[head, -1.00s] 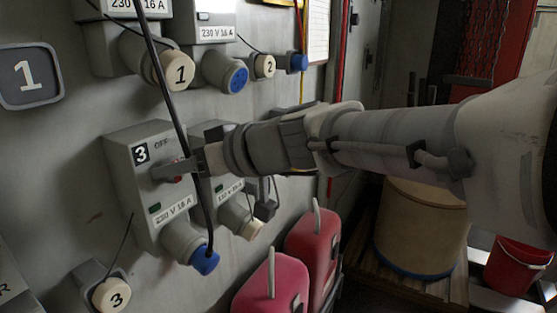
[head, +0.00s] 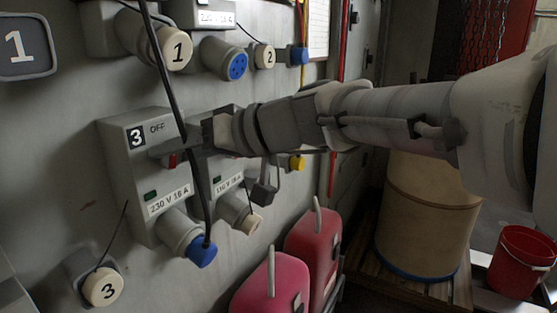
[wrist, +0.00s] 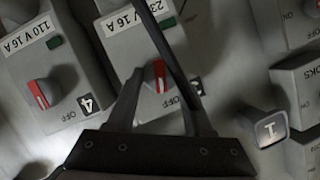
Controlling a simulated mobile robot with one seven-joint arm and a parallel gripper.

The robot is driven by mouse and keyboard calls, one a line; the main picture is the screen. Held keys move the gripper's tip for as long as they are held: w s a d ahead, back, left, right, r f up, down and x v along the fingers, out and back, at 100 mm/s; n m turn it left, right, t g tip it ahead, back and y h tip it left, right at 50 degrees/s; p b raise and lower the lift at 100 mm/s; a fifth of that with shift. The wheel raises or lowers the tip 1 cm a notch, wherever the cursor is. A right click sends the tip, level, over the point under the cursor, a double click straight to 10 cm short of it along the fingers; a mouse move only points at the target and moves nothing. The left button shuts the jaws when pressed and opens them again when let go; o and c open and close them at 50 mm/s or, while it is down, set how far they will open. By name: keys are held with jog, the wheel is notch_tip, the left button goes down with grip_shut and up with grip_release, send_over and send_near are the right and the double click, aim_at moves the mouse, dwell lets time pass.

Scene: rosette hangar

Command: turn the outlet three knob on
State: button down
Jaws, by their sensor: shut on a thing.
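The outlet three box (head: 130,165) is a grey wall box marked 3 and OFF, with a dark green indicator and a 230 V 16 A label. Its red knob (head: 173,160) is mostly hidden by my fingers. My gripper (head: 170,150) reaches in from the right and is shut on this knob. In the wrist view the red and white knob (wrist: 158,77) sits between the two fingers of my gripper (wrist: 158,92). The OFF mark and part of the number show beside it, behind a finger and a cable. The knob's exact angle is hard to read.
A black cable (head: 165,70) hangs across the box, close by my fingers. Outlet four's box, with its own red knob (wrist: 42,93), stands beside it. Blue socket (head: 201,251) hangs below. Red cases (head: 270,290) and a red bucket (head: 520,262) stand lower right.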

jog(key=m+b, duration=0.1)
jog(key=m+g+y+b, duration=0.1)
jog(key=b, duration=0.1)
jog(key=shift+w+d+f+m, duration=0.1)
jog(key=shift+w+f+m, duration=0.05)
jog(key=shift+f+m, duration=0.25)
jog(key=m+y+b, duration=0.1)
jog(key=m+b, duration=0.1)
jog(key=b, duration=0.1)
jog(key=shift+m+g+y, duration=0.3)
jog(key=shift+m+g, duration=0.1)
jog(key=m+y+b, duration=0.1)
jog(key=m+b, duration=0.1)
jog(key=m, duration=0.1)
jog(key=shift+w+f, duration=0.1)
jog(key=shift+m+y+b, duration=0.8)
jog(key=shift+m+y, duration=0.1)
jog(key=shift+m, duration=0.7)
jog(key=shift+c, duration=1.5)
grip_release()
